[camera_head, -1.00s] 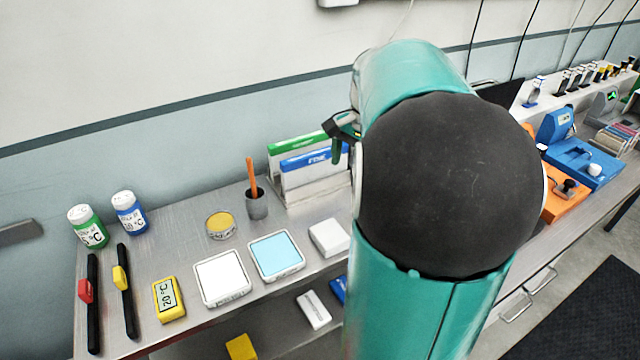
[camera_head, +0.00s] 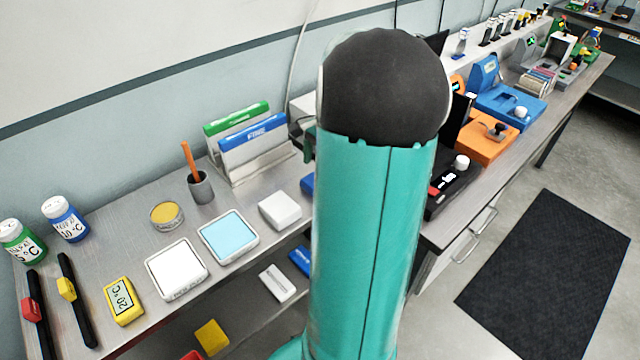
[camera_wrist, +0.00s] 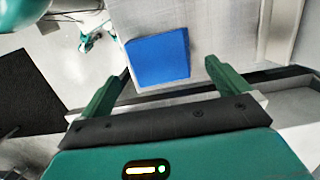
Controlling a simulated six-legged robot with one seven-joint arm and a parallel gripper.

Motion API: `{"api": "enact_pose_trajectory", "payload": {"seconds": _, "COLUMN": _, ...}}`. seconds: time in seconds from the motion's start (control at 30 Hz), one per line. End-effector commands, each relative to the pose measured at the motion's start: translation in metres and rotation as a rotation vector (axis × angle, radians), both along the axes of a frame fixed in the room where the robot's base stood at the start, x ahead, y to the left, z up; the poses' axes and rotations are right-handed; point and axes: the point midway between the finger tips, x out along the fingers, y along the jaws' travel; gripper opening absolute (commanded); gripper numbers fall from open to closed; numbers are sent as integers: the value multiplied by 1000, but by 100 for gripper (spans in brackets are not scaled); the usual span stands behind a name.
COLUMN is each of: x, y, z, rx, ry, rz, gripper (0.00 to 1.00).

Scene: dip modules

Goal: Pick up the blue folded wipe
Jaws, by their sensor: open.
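The blue folded wipe (camera_wrist: 158,58) is a flat blue block on a light metal surface in the wrist view, near its edge. In the head view only a sliver of the blue wipe (camera_head: 307,184) shows beside my arm, on the bench to the right of a white folded block; my arm hides the rest. My gripper (camera_wrist: 166,67) is open and empty, with its two green fingers on either side of the wipe in the picture. I cannot tell the height gap between them.
A white block (camera_head: 280,211) lies left of the wipe. A file rack (camera_head: 250,170) stands behind it. A pen cup (camera_head: 201,188) and light-blue tray (camera_head: 228,237) are further left. Another blue item (camera_head: 300,260) sits on the lower shelf. An orange device (camera_head: 488,140) stands at right.

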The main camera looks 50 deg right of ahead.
Motion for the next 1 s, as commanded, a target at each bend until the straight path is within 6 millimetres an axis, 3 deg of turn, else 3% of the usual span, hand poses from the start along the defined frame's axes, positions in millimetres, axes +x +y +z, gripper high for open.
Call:
{"api": "enact_pose_trajectory", "payload": {"seconds": 0.23, "x": 3, "y": 7, "z": -36, "rx": 2, "ry": 1, "rz": 0, "gripper": 100}}
{"api": "enact_pose_trajectory", "payload": {"seconds": 0.5, "x": 4, "y": 8, "z": -40, "rx": 0, "ry": 0, "rz": 0, "gripper": 100}}
{"api": "enact_pose_trajectory", "payload": {"seconds": 0.53, "x": 4, "y": 8, "z": -40, "rx": 0, "ry": 0, "rz": 0, "gripper": 98}}
{"api": "enact_pose_trajectory", "payload": {"seconds": 0.73, "x": 4, "y": 8, "z": -40, "rx": 0, "ry": 0, "rz": 0, "gripper": 59}}
{"api": "enact_pose_trajectory", "payload": {"seconds": 1.0, "x": 4, "y": 8, "z": -39, "rx": 0, "ry": 0, "rz": 0, "gripper": 58}}
